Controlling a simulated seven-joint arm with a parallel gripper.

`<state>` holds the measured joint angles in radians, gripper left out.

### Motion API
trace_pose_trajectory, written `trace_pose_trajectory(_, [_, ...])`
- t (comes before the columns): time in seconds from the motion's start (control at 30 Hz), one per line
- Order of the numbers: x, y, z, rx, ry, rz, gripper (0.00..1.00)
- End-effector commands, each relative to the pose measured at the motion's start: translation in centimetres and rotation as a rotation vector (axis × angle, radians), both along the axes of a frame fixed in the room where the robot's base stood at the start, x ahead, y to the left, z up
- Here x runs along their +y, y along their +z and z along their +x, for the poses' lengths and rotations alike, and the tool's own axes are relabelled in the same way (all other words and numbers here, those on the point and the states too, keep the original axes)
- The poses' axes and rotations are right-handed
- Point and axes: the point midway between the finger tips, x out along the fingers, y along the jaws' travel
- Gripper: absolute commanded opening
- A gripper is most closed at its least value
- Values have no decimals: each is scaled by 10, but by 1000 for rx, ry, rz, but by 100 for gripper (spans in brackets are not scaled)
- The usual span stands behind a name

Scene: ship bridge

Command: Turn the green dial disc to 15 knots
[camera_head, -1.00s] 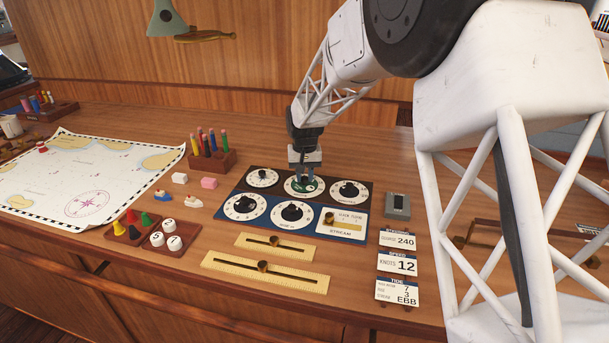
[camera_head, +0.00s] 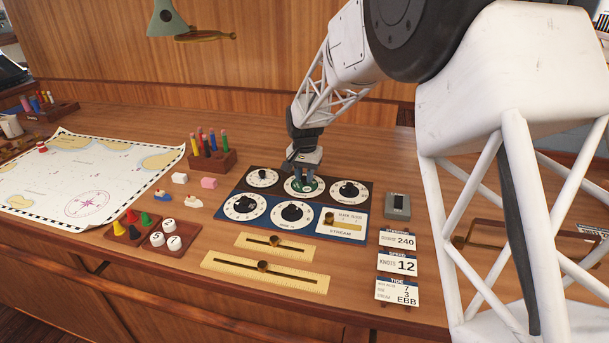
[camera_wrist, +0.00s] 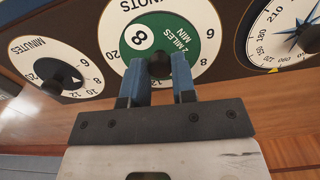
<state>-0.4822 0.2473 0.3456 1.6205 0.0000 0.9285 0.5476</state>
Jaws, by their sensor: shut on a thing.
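The green dial disc (camera_wrist: 187,36) sits inside a white ring marked KNOTS and shows upside down in the wrist view. It bears an 8 in a white circle and the words MILES and MIN. My gripper (camera_wrist: 160,66) is shut on that knob, one blue finger on each side. In the head view my gripper (camera_head: 304,180) stands over the middle dial of the panel's back row and hides most of the disc (camera_head: 309,187). The exact reading is too small to tell.
A card (camera_head: 397,264) reads KNOTS 12. Slider plates (camera_head: 300,280) lie in front; a grey box (camera_head: 397,207) stands to the right.

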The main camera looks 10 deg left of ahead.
Motion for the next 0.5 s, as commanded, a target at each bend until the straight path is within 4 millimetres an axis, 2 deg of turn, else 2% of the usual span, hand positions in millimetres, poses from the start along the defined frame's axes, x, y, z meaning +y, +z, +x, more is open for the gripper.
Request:
trace_pose_trajectory(0.07, [0, 1, 1, -2, 0, 1, 1])
trace_pose_trajectory(0.1, [0, 1, 1, -2, 0, 1, 28])
trace_pose_trajectory(0.23, [0, 1, 1, -1, 1, 1, 48])
trace_pose_trajectory(0.27, [0, 1, 0, -1, 1, 1, 51])
trace_pose_trajectory(0.5, [0, 1, 0, -1, 1, 0, 51])
